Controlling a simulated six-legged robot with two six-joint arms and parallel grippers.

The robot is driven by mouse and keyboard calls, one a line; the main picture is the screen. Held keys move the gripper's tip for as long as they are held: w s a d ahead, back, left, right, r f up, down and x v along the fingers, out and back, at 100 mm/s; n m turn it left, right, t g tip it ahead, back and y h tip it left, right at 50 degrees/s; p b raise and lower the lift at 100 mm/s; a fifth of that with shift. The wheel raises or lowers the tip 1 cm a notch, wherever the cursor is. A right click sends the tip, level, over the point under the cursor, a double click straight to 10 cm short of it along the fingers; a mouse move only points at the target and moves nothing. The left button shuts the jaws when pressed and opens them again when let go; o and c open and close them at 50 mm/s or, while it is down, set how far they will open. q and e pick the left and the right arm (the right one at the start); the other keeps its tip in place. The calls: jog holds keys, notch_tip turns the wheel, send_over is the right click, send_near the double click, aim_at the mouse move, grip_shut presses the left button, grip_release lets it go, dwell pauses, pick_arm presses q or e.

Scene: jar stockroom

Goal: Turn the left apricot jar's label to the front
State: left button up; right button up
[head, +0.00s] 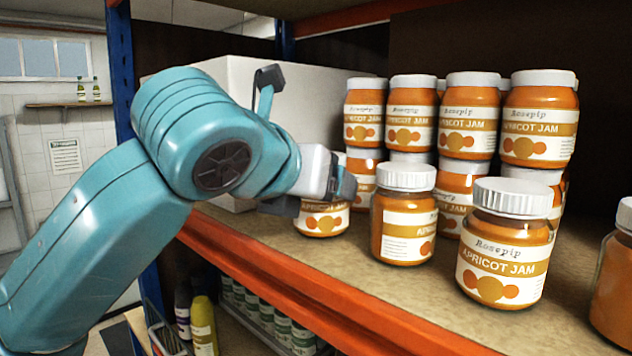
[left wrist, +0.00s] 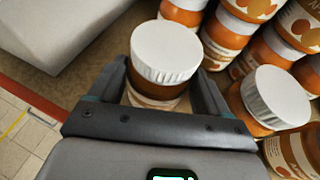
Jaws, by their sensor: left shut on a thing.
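The leftmost front apricot jar (head: 321,223) stands on the shelf, mostly hidden behind my left gripper (head: 318,195) in the head view. The lower part of its label, with apricot pictures, shows toward the front. In the left wrist view its white lid (left wrist: 166,52) is between the two fingers of my left gripper (left wrist: 165,90), which is shut on the jar. A second front jar (head: 403,220) stands to its right, its label turned so that small print shows and the name is cut off at the right. My right gripper is not in view.
A third front jar (head: 502,245) has its label facing forward. Stacked apricot jars (head: 470,115) stand behind, and another jar (head: 615,280) is at the right edge. A white box (head: 300,100) is behind my gripper. An orange beam (head: 300,285) edges the shelf (head: 370,280).

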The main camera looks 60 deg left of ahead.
pick_arm(q)
jog(key=shift+s+a, duration=0.1)
jog(key=shift+w+d+f, duration=0.15)
jog(key=shift+w+d, duration=0.1)
jog(key=shift+w, duration=0.05)
jog(key=o, duration=1.7)
jog(key=shift+s+a, duration=0.15)
